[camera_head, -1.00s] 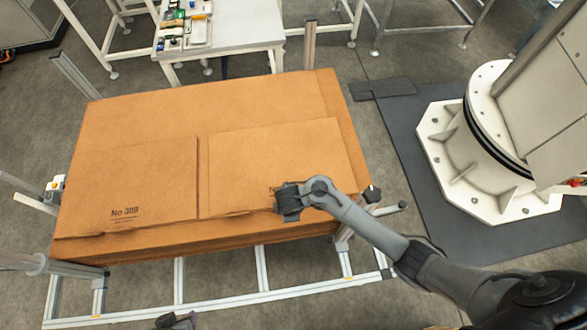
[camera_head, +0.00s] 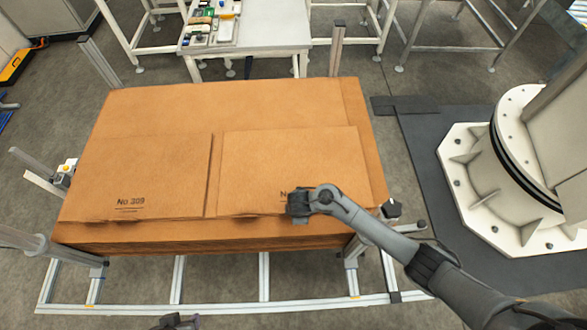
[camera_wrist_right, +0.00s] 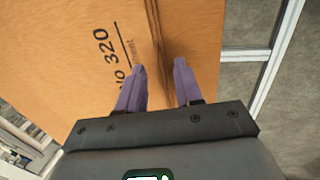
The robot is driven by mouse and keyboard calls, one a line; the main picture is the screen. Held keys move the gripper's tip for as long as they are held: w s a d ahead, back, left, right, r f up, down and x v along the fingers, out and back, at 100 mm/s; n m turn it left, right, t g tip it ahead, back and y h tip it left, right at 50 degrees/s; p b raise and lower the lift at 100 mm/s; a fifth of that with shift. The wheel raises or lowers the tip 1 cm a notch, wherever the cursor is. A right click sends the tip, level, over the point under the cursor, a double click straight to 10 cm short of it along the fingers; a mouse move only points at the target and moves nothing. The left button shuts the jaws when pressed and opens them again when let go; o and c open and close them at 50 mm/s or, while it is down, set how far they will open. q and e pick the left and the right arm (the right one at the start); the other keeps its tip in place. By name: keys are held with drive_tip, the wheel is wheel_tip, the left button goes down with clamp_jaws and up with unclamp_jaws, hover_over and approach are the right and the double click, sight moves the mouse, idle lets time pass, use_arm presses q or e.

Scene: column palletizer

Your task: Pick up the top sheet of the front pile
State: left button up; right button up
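Two brown cardboard piles lie side by side on a big brown stack in the head view. The left pile (camera_head: 150,170) is marked "No 309". The right pile (camera_head: 290,155) has print partly hidden by my right gripper (camera_head: 298,206); the right wrist view shows it as "No 320" (camera_wrist_right: 112,58). My right gripper is at the near edge of the right pile. In the wrist view its two purple fingers (camera_wrist_right: 159,78) stand apart, either side of the pile's edge, with no sheet clamped. A dark tip at the bottom edge looks like my left gripper (camera_head: 175,322); its fingers are unclear.
The big stack (camera_head: 220,95) sits on a metal frame (camera_head: 200,300) with upright posts at its corners. A white table (camera_head: 270,35) with small items stands behind. A white robot base (camera_head: 500,190) stands on a dark mat at right.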

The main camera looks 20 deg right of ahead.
drive_tip(key=shift+b+x, duration=0.3)
drive_tip(key=shift+x, duration=1.15)
drive_tip(key=shift+w, duration=0.1)
drive_tip(key=shift+a, duration=0.1)
clamp_jaws()
